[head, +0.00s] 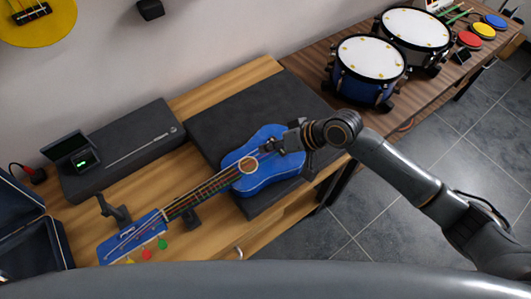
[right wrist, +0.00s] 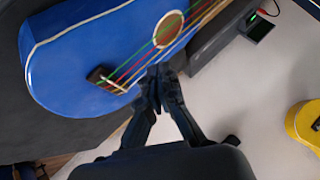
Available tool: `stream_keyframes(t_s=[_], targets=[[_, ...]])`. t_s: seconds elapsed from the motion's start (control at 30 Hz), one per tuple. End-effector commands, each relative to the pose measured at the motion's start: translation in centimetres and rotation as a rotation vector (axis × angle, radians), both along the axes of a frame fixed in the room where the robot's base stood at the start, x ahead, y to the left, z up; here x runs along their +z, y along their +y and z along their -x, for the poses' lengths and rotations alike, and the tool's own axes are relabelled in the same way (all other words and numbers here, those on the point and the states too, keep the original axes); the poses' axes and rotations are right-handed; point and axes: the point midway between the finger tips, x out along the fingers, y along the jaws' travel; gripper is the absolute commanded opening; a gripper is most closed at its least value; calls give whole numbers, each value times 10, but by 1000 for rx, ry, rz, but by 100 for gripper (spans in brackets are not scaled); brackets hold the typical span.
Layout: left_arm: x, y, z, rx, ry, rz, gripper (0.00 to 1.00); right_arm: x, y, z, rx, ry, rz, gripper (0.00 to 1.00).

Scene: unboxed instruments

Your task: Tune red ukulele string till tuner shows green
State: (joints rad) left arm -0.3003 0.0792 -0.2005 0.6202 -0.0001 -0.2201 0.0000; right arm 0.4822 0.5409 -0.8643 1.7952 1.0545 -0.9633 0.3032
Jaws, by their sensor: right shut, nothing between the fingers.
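The blue ukulele (head: 262,182) lies face up on a dark mat, neck toward the lower left. Its head carries a red peg (head: 146,255), a green peg (head: 162,243) and a yellow peg (head: 130,262). The tuner (head: 80,158) shows a small green light; its screen is too small to read. My right gripper (head: 270,146) is over the ukulele body near the bridge. In the right wrist view, its fingers (right wrist: 161,72) are together and empty, close beside the coloured strings near the sound hole. Whether they touch a string I cannot tell. My left gripper is out of view.
The tuner stands on a long black case (head: 130,145) at the wall. Dark rests (head: 115,211) stand around the neck. Drums (head: 368,65) and coloured discs (head: 482,31) are at the upper right. An open dark case (head: 30,240) is at the left.

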Motion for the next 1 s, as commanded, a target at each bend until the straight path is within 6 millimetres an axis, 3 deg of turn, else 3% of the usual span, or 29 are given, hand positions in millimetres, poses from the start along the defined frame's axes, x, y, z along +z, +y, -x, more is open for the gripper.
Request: stream_keyframes(t_s=[1.0], targets=[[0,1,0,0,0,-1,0,-8,0,0,0,0,0,0]])
